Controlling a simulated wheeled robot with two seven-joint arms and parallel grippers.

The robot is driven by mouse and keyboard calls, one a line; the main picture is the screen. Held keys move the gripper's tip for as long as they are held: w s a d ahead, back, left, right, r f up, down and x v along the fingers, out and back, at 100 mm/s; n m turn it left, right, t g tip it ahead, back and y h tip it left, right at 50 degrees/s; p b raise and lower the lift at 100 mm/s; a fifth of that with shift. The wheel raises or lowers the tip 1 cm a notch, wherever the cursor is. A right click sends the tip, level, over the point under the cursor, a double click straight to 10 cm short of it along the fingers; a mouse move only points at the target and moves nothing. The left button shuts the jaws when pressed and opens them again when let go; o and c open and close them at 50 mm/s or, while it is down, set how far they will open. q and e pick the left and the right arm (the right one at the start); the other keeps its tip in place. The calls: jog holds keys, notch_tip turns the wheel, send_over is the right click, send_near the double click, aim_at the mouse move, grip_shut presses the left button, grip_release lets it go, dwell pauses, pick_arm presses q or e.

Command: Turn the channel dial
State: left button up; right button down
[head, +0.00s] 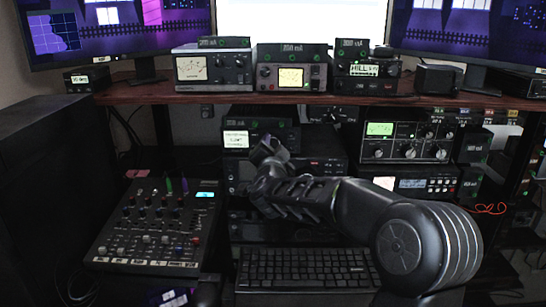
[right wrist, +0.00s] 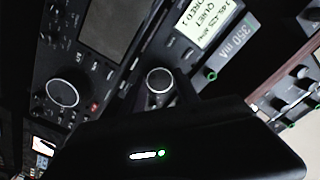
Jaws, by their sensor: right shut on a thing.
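My right gripper (head: 268,148) reaches in from the right in the head view, its tip against the front of the stacked radios below the shelf. In the right wrist view the gripper (right wrist: 165,102) is shut on a small round dial (right wrist: 158,80) with a pale ring, on a dark radio panel. The tips are dark and hard to make out. In the head view my gripper hides this dial. I cannot read its label. A larger knob (right wrist: 62,92) sits to its left in the wrist view, apart from the gripper. My left gripper is not in view.
A mixer (head: 155,225) stands at left and a keyboard (head: 305,268) lies under my arm. The wooden shelf (head: 220,98) is just above my gripper. Another radio (head: 405,140) stands at right.

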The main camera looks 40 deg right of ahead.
jog(key=m+b, duration=0.2)
jog(key=shift+f+m, duration=0.2)
jog(key=shift+m, duration=0.1)
jog(key=shift+r+m+b, duration=0.1)
jog(key=shift+m+b, duration=0.5)
jog(key=shift+m, duration=0.3)
jog(key=c, duration=0.9)
grip_release()
jog(key=shift+r, duration=0.1)
